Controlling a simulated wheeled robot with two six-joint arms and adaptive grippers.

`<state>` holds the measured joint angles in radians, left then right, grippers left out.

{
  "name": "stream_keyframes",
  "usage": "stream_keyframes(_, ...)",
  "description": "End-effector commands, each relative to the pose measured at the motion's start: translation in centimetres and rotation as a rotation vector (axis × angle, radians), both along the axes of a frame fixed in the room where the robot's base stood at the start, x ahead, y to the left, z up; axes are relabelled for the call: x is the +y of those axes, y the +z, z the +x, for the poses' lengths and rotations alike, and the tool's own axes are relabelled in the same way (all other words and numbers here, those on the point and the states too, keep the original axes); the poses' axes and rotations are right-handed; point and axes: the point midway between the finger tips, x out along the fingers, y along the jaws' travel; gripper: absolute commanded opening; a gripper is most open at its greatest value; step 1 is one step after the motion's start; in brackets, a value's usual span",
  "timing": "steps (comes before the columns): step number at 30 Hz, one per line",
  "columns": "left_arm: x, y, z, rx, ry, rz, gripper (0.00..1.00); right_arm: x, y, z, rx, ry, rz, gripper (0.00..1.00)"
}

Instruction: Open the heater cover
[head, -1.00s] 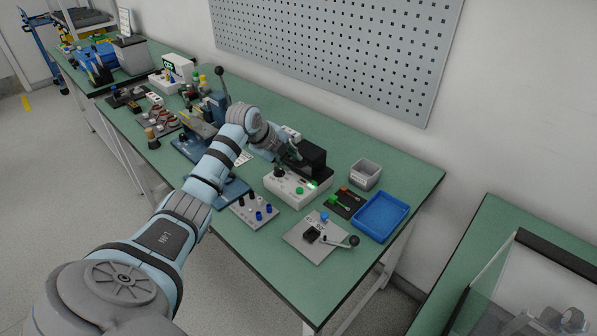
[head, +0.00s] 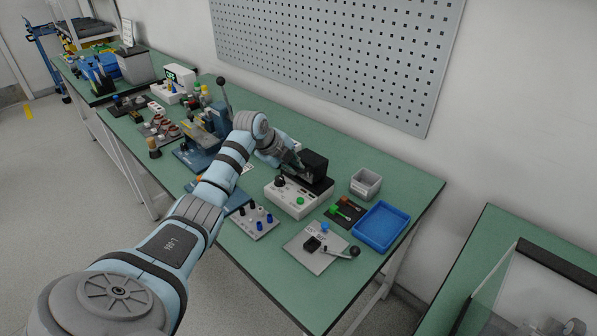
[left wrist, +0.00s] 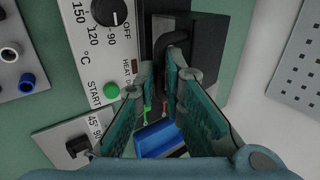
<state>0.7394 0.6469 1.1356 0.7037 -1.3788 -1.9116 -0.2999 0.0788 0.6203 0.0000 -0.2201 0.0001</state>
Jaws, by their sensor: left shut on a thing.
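The heater (head: 290,199) is a white box with a knob and a green START button, standing on the green table. Its black cover (head: 317,163) is at the back right of the box and looks tilted up; how far I cannot tell. My left gripper (head: 294,161) is at the near side of the cover, shut on its dark handle. In the left wrist view, the black curved handle (left wrist: 177,38) is between the teal-padded fingers of the left gripper (left wrist: 163,68). The heater panel (left wrist: 92,45) shows to their left. My right gripper is out of view.
A grey bin (head: 366,183) and a blue tray (head: 381,226) stand right of the heater. A blue lever press (head: 222,118) stands at left. A pegboard wall is behind.

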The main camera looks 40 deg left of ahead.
Motion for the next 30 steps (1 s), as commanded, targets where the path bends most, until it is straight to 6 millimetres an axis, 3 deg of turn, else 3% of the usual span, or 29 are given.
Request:
stream_keyframes(2, 0.0, 1.2, 0.5, -0.003, 0.0, 0.001, 0.0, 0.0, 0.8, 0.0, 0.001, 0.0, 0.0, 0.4)
stream_keyframes(11, 0.0, 1.2, 0.7, -0.003, 0.0, 0.002, 0.0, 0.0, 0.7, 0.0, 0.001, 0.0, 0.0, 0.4)
stream_keyframes(18, -0.2, 3.0, 2.4, -0.004, 0.001, 0.001, 0.0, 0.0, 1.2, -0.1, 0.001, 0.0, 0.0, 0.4)
stream_keyframes(30, -0.3, 3.4, 3.3, -0.004, 0.001, 0.0, 0.0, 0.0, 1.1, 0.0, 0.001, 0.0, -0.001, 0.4)
